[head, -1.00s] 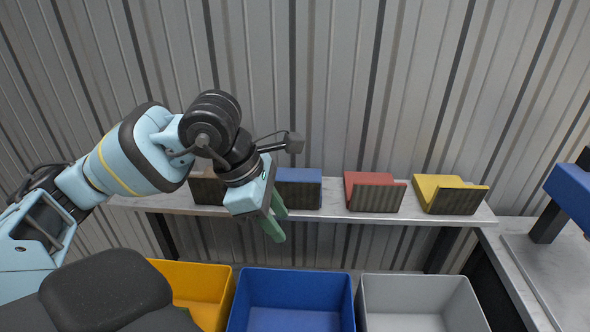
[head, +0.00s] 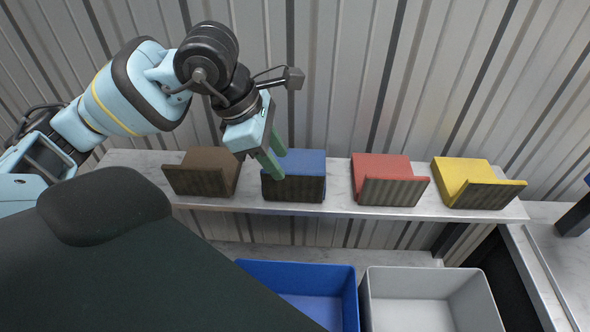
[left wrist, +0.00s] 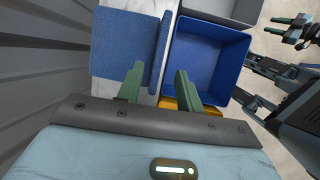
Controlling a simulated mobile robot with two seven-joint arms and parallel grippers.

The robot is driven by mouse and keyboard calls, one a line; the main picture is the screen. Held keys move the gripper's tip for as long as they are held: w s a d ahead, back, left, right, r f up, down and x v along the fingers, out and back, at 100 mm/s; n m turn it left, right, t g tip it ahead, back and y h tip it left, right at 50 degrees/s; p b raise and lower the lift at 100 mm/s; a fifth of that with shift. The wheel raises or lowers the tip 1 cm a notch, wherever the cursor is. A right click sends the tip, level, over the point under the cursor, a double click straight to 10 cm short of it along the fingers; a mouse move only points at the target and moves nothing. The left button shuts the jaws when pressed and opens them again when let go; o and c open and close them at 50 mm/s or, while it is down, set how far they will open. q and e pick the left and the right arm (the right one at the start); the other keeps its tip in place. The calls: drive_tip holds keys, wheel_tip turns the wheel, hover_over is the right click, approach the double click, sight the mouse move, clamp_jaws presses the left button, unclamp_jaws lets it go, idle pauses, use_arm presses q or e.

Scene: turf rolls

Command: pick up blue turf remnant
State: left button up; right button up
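The blue turf remnant (head: 302,161) lies on the pale wall shelf, with a blue top and a dark striped front face. My left gripper (head: 275,168) is over its left part in the head view and covers a little of it. In the left wrist view, the remnant (left wrist: 122,48) shows a flat part and a raised lip. The left gripper's green fingers (left wrist: 159,76) are apart and empty, with the lip ahead between their lines. I cannot tell whether they touch it.
Brown (head: 202,172), red (head: 381,167) and yellow (head: 463,173) remnants share the shelf (head: 338,195). Blue (head: 351,296) and grey (head: 489,300) bins stand below; a yellow bin (left wrist: 187,105) shows in the wrist view. A corrugated wall rises behind.

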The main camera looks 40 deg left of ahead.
use_arm(q)
hover_over(291, 198)
drive_tip(key=shift+a+f, duration=0.1)
drive_tip(key=shift+f, duration=3.4)
drive_tip(key=shift+f, duration=0.25)
drive_tip(key=shift+c, duration=0.3)
clamp_jaws()
